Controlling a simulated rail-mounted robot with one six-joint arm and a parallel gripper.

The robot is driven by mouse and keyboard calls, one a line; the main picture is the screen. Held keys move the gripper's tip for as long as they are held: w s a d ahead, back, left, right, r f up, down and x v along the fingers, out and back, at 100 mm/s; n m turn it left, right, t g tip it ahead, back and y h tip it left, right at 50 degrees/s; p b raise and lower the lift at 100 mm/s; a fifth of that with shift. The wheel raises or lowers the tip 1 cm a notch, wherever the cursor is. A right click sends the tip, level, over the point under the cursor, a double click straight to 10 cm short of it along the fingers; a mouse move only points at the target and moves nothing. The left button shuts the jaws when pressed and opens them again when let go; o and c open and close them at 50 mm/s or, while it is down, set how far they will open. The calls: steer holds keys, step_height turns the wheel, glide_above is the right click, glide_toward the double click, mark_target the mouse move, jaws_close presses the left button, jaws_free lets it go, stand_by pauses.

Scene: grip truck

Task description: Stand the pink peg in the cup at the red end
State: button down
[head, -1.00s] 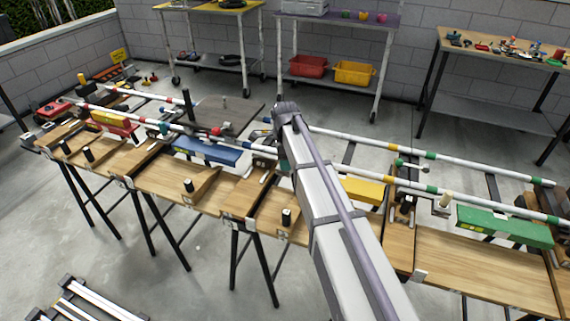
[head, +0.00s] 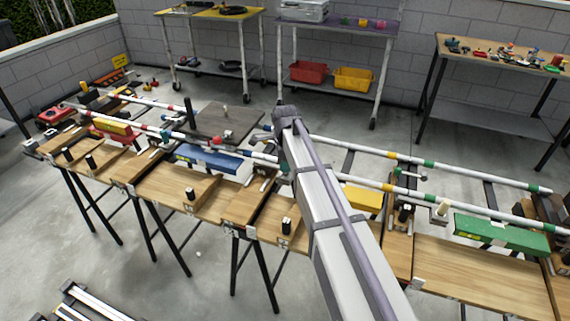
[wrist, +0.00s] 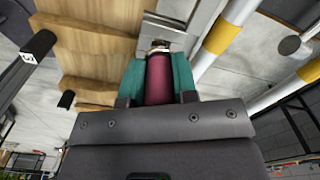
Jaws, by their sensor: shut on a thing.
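In the wrist view my gripper (wrist: 158,82) has teal fingers closed on both sides of a dark pink peg (wrist: 159,78). A dark and metallic tip shows at the peg's far end, in front of a small pale metal plate (wrist: 165,28); I cannot tell whether they touch. In the head view my arm hides most of the gripper and the peg. I cannot make out the cup at the red end.
Wooden bench sections (head: 185,195) run along the rails and carry upright black posts (head: 286,226). A blue block (head: 212,160), a yellow block (head: 362,198) and a green block (head: 500,232) lie along the rails. Carts line the wall.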

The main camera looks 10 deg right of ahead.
step_height(320, 180, up, 15)
steer(key=p, duration=1.3)
steer(key=shift+r+p, duration=0.2)
steer(key=shift+p, duration=0.15)
